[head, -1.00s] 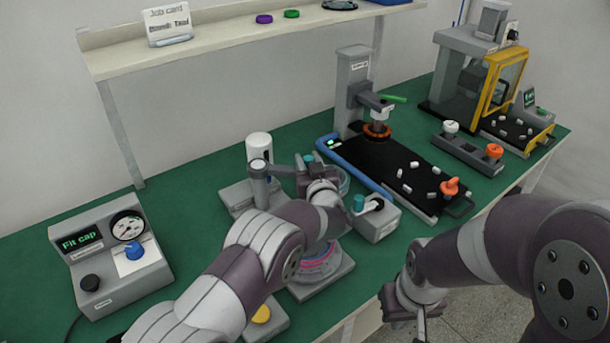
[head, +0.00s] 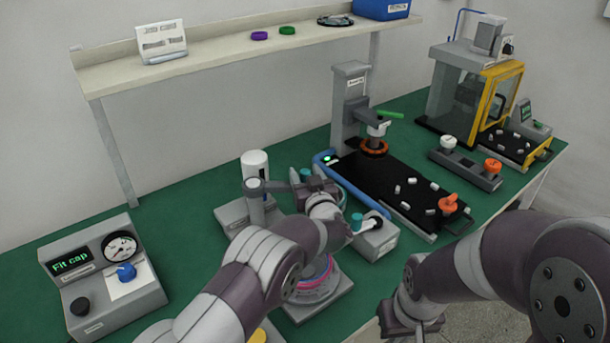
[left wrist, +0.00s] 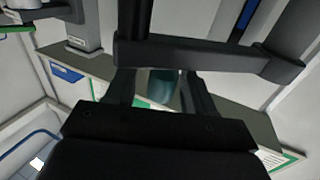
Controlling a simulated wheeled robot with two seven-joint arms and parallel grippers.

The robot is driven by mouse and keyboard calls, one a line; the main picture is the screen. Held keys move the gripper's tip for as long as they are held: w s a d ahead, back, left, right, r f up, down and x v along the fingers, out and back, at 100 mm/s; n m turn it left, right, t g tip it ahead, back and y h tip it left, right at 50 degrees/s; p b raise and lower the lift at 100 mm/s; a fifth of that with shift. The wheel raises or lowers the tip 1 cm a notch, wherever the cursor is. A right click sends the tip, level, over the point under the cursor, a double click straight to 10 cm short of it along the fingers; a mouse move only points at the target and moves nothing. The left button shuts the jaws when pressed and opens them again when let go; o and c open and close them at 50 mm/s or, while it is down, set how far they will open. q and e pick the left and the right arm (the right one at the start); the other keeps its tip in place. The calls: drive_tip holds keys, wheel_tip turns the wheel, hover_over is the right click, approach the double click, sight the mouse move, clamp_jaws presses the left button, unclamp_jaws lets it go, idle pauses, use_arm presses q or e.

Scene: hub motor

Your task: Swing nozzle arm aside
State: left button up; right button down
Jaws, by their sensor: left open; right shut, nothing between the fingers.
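The nozzle arm (head: 279,188) is a grey bar reaching right from a post beside a white bottle (head: 256,164). A teal piece (head: 305,174) shows at its outer end. My left gripper (head: 306,188) is at that end, partly hidden by its own wrist. In the left wrist view, its open fingers (left wrist: 158,88) straddle a teal part (left wrist: 163,84), and a dark bar (left wrist: 195,53) crosses just beyond the fingertips. I cannot tell whether they touch. My right gripper (head: 412,328) is shut and empty at the table's front edge, low in the head view.
A round fixture with a pink ring (head: 318,284) sits below my left forearm. A grey box with a teal knob (head: 375,240) stands close to its right. A black tray (head: 395,190) with white pieces lies further right. A "Fit cap" panel (head: 103,275) stands left.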

use_arm(q)
drive_tip(key=b+v, duration=0.1)
drive_tip(key=v, duration=1.1)
drive_tip(key=shift+s, duration=0.35)
drive_tip(key=a+r+m+g+h+p, duration=0.2)
drive_tip(key=a+m+g+h+p, duration=0.25)
drive_tip(key=a, duration=0.45)
drive_tip(key=s+a+f+g, duration=0.1)
drive_tip(key=s+a+g, duration=0.3)
drive_tip(key=s, duration=0.5)
drive_tip(key=s+a+f+n+g, duration=0.1)
drive_tip(key=s+a+g, duration=0.2)
drive_tip(key=s+a, duration=0.3)
drive_tip(key=s+a+f+g+p, duration=0.1)
drive_tip(key=s+a+g, duration=0.3)
drive_tip(key=s, duration=0.7)
drive_tip(key=shift+s+a+n+g, duration=0.35)
drive_tip(key=shift+a, duration=0.7)
